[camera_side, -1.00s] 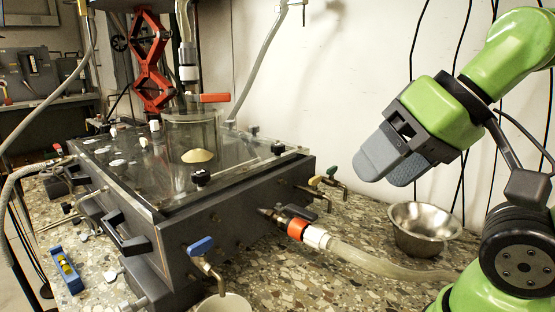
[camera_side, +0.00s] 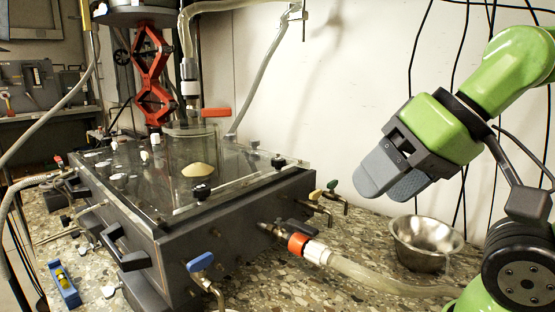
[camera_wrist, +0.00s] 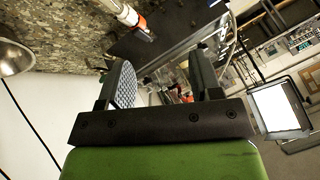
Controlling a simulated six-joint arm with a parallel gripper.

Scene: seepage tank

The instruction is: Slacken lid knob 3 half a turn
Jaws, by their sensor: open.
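The tank's clear lid (camera_side: 235,187) lies on the dark grey tank body (camera_side: 230,235). Two black lid knobs show: one at the near edge (camera_side: 202,192) and one at the far right corner (camera_side: 278,162). I see no readable numbers, so I cannot tell which is knob 3. My gripper (camera_side: 392,187) is open and empty, up in the air right of the tank, well apart from the lid. In the wrist view its two fingers (camera_wrist: 163,80) stand apart with nothing between them, and part of the tank shows beyond.
A clear cylinder (camera_side: 192,148) rises from the lid, with a red-handled valve (camera_side: 215,112) above. A hose (camera_side: 385,278) with an orange collar (camera_side: 299,244) joins the tank's right side. Taps, including a blue-handled one (camera_side: 200,262), jut out. A steel bowl (camera_side: 425,258) stands below my gripper.

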